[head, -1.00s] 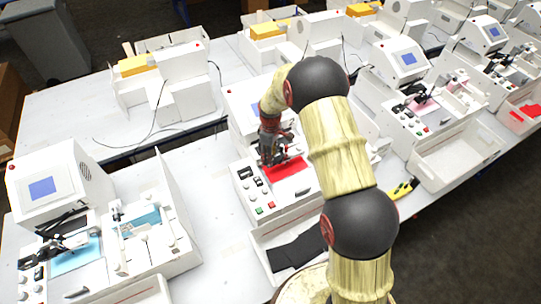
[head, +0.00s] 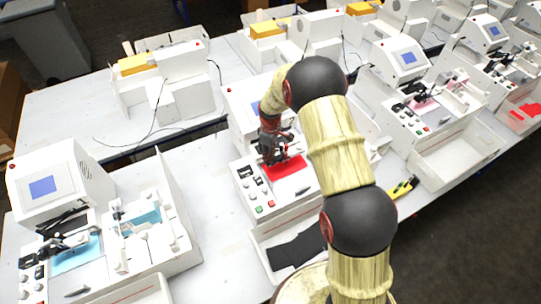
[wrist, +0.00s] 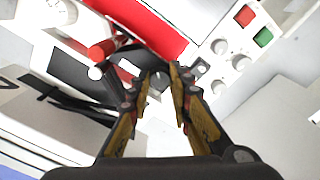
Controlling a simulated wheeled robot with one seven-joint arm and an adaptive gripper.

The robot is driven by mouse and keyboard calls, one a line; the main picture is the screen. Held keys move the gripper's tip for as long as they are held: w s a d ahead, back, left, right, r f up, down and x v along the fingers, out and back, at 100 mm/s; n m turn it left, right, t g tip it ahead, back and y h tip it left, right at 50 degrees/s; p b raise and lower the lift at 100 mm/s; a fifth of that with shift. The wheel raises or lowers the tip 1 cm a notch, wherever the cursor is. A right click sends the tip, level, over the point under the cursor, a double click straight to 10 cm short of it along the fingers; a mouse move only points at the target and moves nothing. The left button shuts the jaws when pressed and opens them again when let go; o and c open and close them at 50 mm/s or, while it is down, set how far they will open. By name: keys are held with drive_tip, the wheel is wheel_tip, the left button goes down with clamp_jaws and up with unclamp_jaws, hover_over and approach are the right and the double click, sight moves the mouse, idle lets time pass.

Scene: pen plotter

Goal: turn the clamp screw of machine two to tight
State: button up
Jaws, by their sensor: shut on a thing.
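Machine two appears to be the middle white plotter, with a red sheet (head: 287,166) on its bed and a front panel of knobs and buttons. My gripper (head: 274,157) is over the left side of this bed, by the sheet's edge. In the wrist view my gripper (wrist: 163,80) has its fingertips close together around a small dark knob, apparently the clamp screw (wrist: 157,86). The fingers hide much of it, and its turn angle cannot be read. A red cylinder (wrist: 102,50) lies left of the fingertips, with the red sheet (wrist: 150,22) beyond.
The panel's red button (wrist: 244,15), green button (wrist: 263,37) and white knobs (wrist: 218,47) are right of the fingers. A dark cloth-like piece (head: 298,250) lies in the front tray. Another plotter (head: 50,188) stands left. A yellow-black tool (head: 402,188) lies on the table to the right.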

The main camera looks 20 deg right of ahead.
drive_tip(key=shift+m+b, duration=0.35)
drive_tip(key=shift+m, duration=0.05)
clamp_jaws()
drive_tip(key=shift+m+b, duration=0.45)
drive_tip(key=shift+m, duration=0.05)
drive_tip(key=m+b, duration=0.3)
drive_tip(key=m, duration=0.1)
drive_tip(key=shift+f, duration=0.1)
drive_tip(key=m+b, duration=0.2)
drive_tip(key=m, duration=0.4)
drive_tip(key=shift+m+b, duration=0.35)
drive_tip(key=shift+m, duration=0.05)
drive_tip(key=m+b, duration=0.1)
drive_tip(key=m, duration=0.2)
drive_tip(key=shift+m, duration=0.3)
drive_tip(key=shift+m+b, duration=0.5)
drive_tip(key=shift+m, duration=1.3)
drive_tip(key=shift+r, duration=0.2)
drive_tip(key=o, duration=0.8)
unclamp_jaws()
